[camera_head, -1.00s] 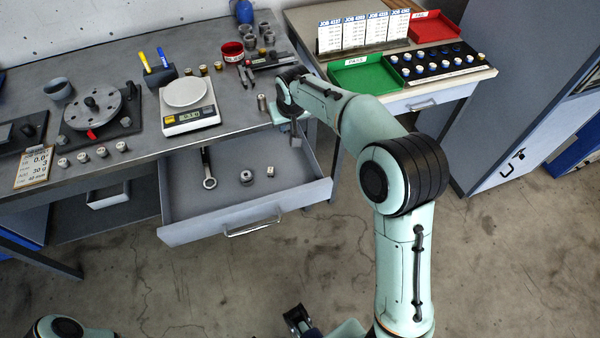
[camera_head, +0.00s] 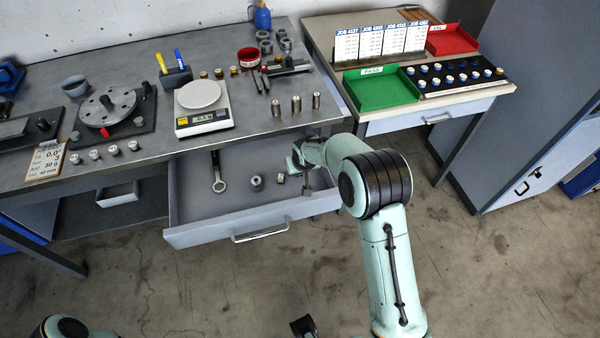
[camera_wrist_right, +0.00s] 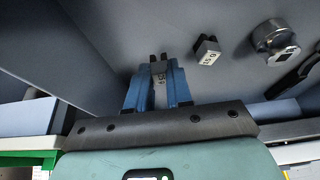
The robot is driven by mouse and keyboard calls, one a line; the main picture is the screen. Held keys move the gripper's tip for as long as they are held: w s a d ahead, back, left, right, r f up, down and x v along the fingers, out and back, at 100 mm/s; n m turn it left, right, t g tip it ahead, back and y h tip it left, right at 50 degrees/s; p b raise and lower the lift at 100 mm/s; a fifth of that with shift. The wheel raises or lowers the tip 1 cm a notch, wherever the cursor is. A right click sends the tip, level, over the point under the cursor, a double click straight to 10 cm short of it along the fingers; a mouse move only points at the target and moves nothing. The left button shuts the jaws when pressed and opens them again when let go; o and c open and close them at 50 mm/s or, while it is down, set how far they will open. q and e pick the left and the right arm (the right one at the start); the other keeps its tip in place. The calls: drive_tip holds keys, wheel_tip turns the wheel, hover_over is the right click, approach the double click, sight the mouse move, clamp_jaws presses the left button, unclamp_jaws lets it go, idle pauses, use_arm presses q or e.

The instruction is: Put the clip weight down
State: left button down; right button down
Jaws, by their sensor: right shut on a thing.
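My right gripper (camera_head: 307,184) points down into the open drawer (camera_head: 210,237), near its right end. In the right wrist view its blue fingers (camera_wrist_right: 158,75) are shut on a small dark grey clip weight (camera_wrist_right: 158,67) with markings on it. The gap to the drawer floor is hard to judge. A second small block-shaped weight (camera_wrist_right: 207,48) with a marked pale face lies on the drawer floor beside the gripper. A dark end piece at the bottom edge (camera_head: 303,326) seems to be my left gripper, mostly cut off.
The drawer also holds a round grey weight (camera_head: 257,182) and a ring spanner (camera_head: 218,172). A scale (camera_head: 203,119) and three metal cylinders (camera_head: 296,104) stand on the bench above. Bare drawer floor lies between spanner and round weight.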

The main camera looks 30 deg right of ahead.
drive_tip(key=shift+f, duration=0.8)
drive_tip(key=shift+f, duration=0.1)
drive_tip(key=c, duration=1.4)
unclamp_jaws()
drive_tip(key=shift+f, duration=0.1)
drive_tip(key=shift+c, duration=0.2)
drive_tip(key=o, duration=0.4)
drive_tip(key=shift+s+r, duration=0.1)
drive_tip(key=shift+r, duration=0.45)
drive_tip(key=p+v, duration=0.1)
drive_tip(key=v, duration=1)
drive_tip(key=shift+s+r, duration=0.15)
